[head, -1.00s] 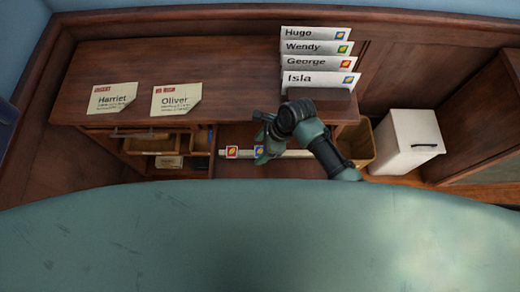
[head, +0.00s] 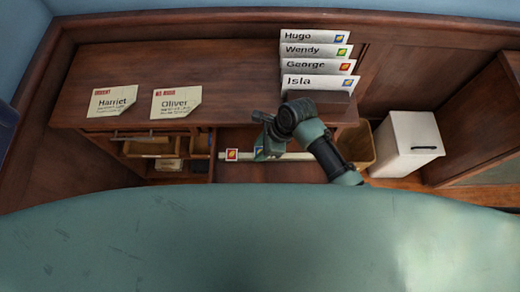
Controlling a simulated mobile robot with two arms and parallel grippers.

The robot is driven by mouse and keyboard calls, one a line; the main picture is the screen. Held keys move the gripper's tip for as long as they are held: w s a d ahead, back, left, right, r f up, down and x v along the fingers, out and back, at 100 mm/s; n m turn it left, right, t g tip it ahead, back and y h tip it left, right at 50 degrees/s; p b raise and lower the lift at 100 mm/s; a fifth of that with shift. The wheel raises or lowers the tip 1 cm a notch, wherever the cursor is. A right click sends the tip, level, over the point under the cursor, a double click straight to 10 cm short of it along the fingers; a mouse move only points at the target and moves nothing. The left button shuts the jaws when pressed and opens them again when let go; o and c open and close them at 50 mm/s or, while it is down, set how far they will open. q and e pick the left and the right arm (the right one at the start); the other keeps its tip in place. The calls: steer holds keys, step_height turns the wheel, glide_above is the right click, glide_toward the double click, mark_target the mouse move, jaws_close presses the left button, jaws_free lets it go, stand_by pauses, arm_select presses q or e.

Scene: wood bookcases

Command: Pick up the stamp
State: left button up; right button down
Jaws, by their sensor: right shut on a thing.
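A stamp strip (head: 290,156) lies in the open space below the desk top. A red stamp (head: 232,155) shows at its left end. A blue stamp (head: 257,151) sits to its right, mostly hidden by my right gripper. My right gripper (head: 261,155) comes in from the right, pointing down at the strip. It is shut on the blue stamp, though its fingertips are small and partly hidden. My left gripper is not in view.
Two letters, Harriet (head: 112,101) and Oliver (head: 176,103), lie on the desk top (head: 220,75). Several named envelopes (head: 318,66) stand in a holder (head: 325,105) at the right. A bin (head: 358,147) and a white cabinet (head: 405,140) stand beyond.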

step_height(320, 180, up, 19)
steer(key=shift+f, duration=0.2)
stand_by(0.5)
